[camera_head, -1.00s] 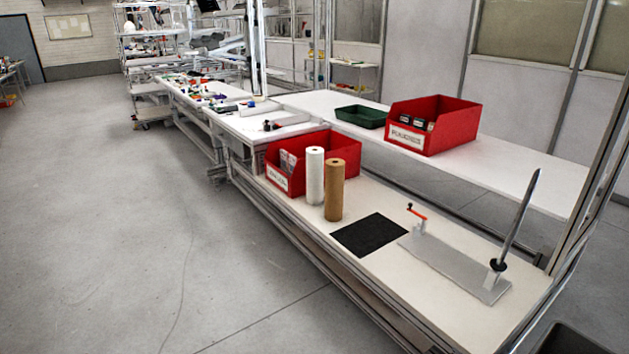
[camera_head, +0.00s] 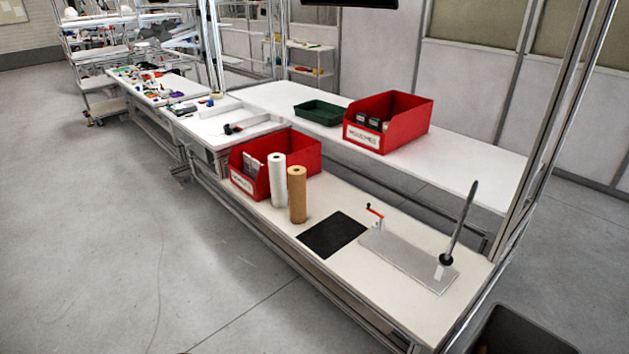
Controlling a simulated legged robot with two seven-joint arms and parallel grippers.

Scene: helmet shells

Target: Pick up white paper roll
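The white paper roll (camera_head: 277,181) stands upright on the near workbench (camera_head: 400,306), in front of a red bin (camera_head: 305,153). A brown paper roll (camera_head: 297,196) stands upright close to its right. Neither of my grippers shows in the head view.
A black mat (camera_head: 331,234) and a grey plate (camera_head: 408,259) with a red-handled clamp (camera_head: 374,211) and an upright rod (camera_head: 460,220) lie right of the rolls. Another red bin (camera_head: 405,125) and a green tray (camera_head: 318,112) stand on the rear table. Open floor (camera_head: 120,240) lies left.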

